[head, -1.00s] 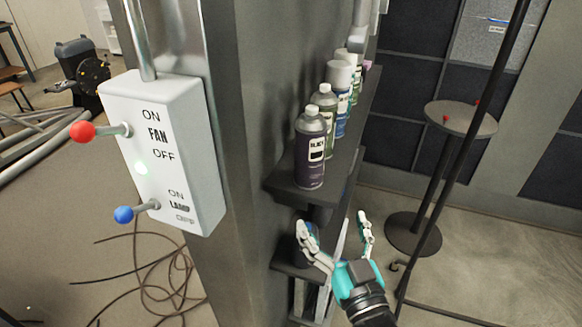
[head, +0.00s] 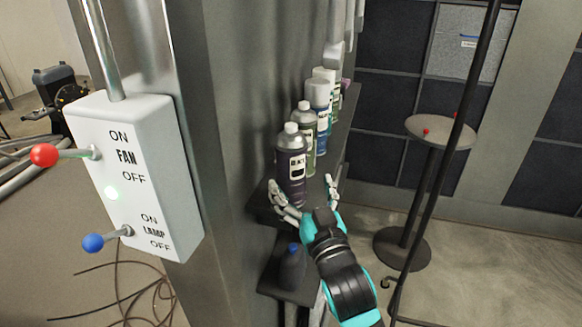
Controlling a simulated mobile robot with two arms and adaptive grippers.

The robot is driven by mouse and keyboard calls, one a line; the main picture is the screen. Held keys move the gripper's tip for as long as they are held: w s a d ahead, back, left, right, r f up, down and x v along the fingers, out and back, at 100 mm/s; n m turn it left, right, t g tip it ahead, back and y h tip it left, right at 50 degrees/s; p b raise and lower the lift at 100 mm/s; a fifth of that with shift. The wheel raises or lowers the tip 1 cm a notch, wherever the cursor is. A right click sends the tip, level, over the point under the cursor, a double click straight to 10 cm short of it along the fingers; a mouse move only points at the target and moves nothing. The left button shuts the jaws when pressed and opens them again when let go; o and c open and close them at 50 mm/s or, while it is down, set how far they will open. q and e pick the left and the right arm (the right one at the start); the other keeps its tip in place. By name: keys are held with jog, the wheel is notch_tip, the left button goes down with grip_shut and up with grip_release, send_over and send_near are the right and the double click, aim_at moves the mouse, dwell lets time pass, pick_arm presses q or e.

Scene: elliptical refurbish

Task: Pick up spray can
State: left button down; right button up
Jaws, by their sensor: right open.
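A dark spray can (head: 291,168) with a grey cap and a white label stands upright at the near end of the upper shelf (head: 262,203). More cans stand behind it in a row, among them a green-grey one (head: 306,135) and a blue one with a white cap (head: 318,100). My right gripper (head: 302,188) is open, its fingers pointing toward the near can at the height of its lower part. One finger is in front of the can's base and the other to its right. Whether a finger touches the can I cannot tell. My left gripper is not in view.
A white switch box (head: 135,175) with a red and a blue lever is on the metal column at left. A dark bottle (head: 291,268) stands on the lower shelf. A round stand (head: 440,131) and a thin dark pole (head: 452,150) are at right.

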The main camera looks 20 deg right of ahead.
aim_at(296, 183)
jog(key=w, duration=0.1)
jog(key=w+p, duration=0.1)
jog(key=w, duration=0.2)
jog(key=shift+w+a+r, duration=0.15)
jog(key=shift+a+r, duration=0.2)
jog(key=shift+a, duration=0.05)
jog(key=shift+w, duration=0.5)
jog(key=shift+s, duration=0.15)
jog(key=shift+c, duration=1.2)
jog(key=c, duration=1.1)
jog(key=shift+c, duration=0.3)
jog(key=shift+r, duration=0.2)
